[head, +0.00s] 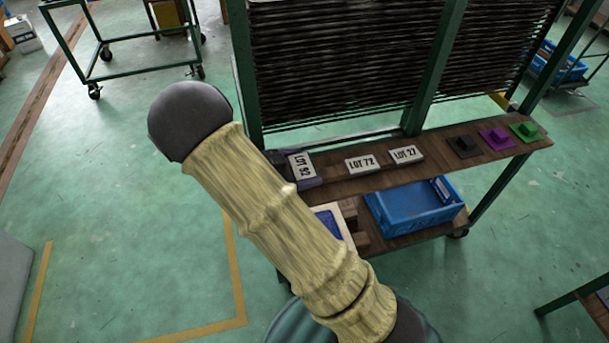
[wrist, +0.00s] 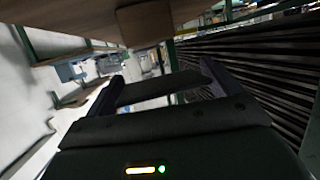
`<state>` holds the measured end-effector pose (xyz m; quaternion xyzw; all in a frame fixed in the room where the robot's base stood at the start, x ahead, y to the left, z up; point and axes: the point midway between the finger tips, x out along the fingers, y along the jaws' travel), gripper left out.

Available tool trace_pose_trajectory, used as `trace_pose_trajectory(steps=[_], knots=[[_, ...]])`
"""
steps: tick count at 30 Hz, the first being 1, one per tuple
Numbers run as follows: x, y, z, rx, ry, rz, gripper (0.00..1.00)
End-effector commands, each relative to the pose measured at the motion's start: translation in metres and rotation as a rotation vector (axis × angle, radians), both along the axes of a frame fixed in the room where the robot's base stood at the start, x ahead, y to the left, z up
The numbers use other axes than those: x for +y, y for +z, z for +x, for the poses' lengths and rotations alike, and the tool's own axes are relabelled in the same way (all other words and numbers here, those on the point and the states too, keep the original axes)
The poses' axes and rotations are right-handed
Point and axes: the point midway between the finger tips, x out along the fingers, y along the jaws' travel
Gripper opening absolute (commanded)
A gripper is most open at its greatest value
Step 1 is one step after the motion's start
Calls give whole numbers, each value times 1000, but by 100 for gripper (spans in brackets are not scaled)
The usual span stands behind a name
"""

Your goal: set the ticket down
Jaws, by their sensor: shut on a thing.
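My gripper (wrist: 162,78) shows in the wrist view with a dark flat thing between its two fingers. In the head view my arm hides most of the gripper. Dark purplish finger parts show there beside a white ticket marked LOT 92 (head: 302,166), near the left end of the upper wooden shelf (head: 345,187). The gripper appears shut on this ticket. Its printed face is turned up and slightly tilted. I cannot tell whether it touches the shelf.
Tickets LOT 72 (head: 363,164) and LOT 27 (head: 406,154) lie to the right. Black (head: 464,146), purple (head: 497,139) and green (head: 526,131) pieces stand further right. A blue crate (head: 413,208) sits below. A green post (head: 435,68) rises behind the shelf.

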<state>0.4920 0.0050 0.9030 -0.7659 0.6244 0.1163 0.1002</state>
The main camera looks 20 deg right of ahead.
Motion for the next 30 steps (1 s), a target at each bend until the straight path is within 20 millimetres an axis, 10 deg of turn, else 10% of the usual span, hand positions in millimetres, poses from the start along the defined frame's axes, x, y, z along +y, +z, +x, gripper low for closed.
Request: trace_pose_trajectory(steps=[25, 27, 30], knots=[[-4, -40, 0, 1, -7, -1, 68], [-4, -40, 0, 1, -7, -1, 99], [-3, -40, 0, 1, -6, -1, 100]])
